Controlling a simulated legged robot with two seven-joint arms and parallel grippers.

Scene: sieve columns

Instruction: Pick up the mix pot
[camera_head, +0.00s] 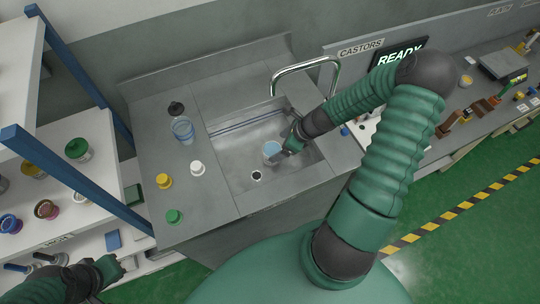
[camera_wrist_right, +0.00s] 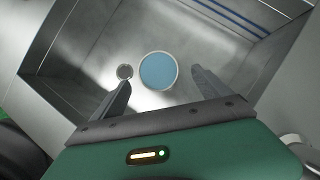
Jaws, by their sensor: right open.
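A round pot with a light rim and blue inside (camera_head: 271,148), which fits the mix pot, stands in the metal sink (camera_head: 235,172). It also shows from above in the right wrist view (camera_wrist_right: 158,72). My right gripper (camera_head: 280,154) is over the sink, right at the pot. In the right wrist view its two fingers (camera_wrist_right: 162,78) are apart, one on each side of the pot, with a visible gap on both sides. It holds nothing. My left gripper (camera_head: 118,267) is low at the left by the shelf, too small to read its jaws.
The sink's drain (camera_wrist_right: 125,71) lies beside the pot. A curved tap (camera_head: 305,64) arches behind the sink. On the left counter stand a clear blue-tinted container (camera_head: 183,129) and yellow (camera_head: 164,181), white (camera_head: 197,168) and green (camera_head: 174,215) items.

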